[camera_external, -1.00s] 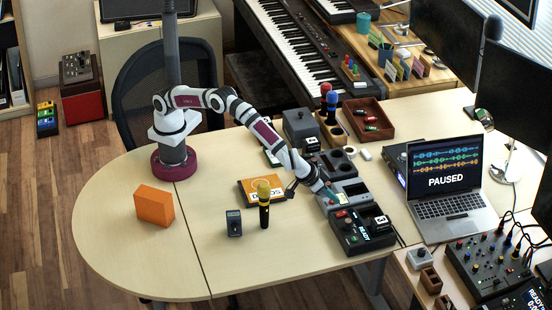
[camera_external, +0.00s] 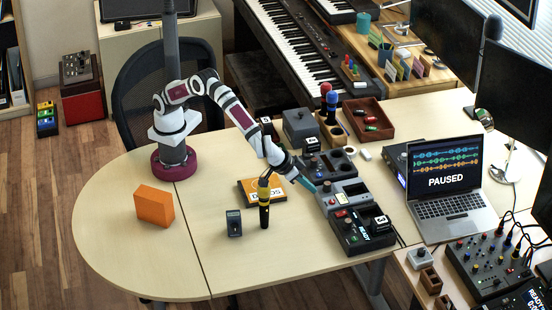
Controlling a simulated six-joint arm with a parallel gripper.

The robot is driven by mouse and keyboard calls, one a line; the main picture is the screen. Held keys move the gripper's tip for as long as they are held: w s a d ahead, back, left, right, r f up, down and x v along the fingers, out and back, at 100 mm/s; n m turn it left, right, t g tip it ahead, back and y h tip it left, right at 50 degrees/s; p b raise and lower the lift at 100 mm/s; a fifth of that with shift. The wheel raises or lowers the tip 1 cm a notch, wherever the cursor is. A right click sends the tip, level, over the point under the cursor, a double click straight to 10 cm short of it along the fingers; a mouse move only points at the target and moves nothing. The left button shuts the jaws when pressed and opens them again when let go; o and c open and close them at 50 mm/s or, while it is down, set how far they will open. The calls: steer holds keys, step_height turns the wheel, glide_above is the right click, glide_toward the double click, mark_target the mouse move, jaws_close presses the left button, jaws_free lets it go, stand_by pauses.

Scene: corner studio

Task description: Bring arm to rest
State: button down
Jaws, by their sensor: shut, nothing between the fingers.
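My arm reaches from its base on the left of the table toward the row of grey devices. My gripper (camera_external: 308,185) is shut and empty. Its teal tips are just left of and apparently above the grey device (camera_external: 342,190) in the middle of the row. Whether the fingertips touch anything is hard to tell at this size.
A small dark box (camera_external: 233,223) and an orange block (camera_external: 154,206) stand farther left. A laptop (camera_external: 446,185) is on the right. The front left table is clear.

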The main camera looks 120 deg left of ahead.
steer(key=s+a+r+m+g, duration=0.1)
steer(key=s+a+r+m, duration=0.2)
steer(key=s, duration=0.4)
steer(key=s+a+r+m+g+h, duration=0.1)
steer(key=s+a+r, duration=0.25)
steer(key=s, duration=0.25)
steer(key=s+a+r+m+g, duration=0.1)
steer(key=s+a+r+m, duration=0.2)
steer(key=s, duration=0.4)
steer(key=s+a+f+m+g+h, duration=0.1)
steer(key=s+f+m, duration=0.1)
steer(key=s, duration=1)
steer(key=s+a+f+m+g+h, duration=0.1)
steer(key=s+m, duration=0.4)
steer(key=s, duration=0.7)
step_height(320, 180, down, 2)
steer(key=shift+a+f+m+g+h, duration=0.1)
steer(key=shift+a+m+g+h, duration=0.2)
steer(key=shift+a, duration=0.15)
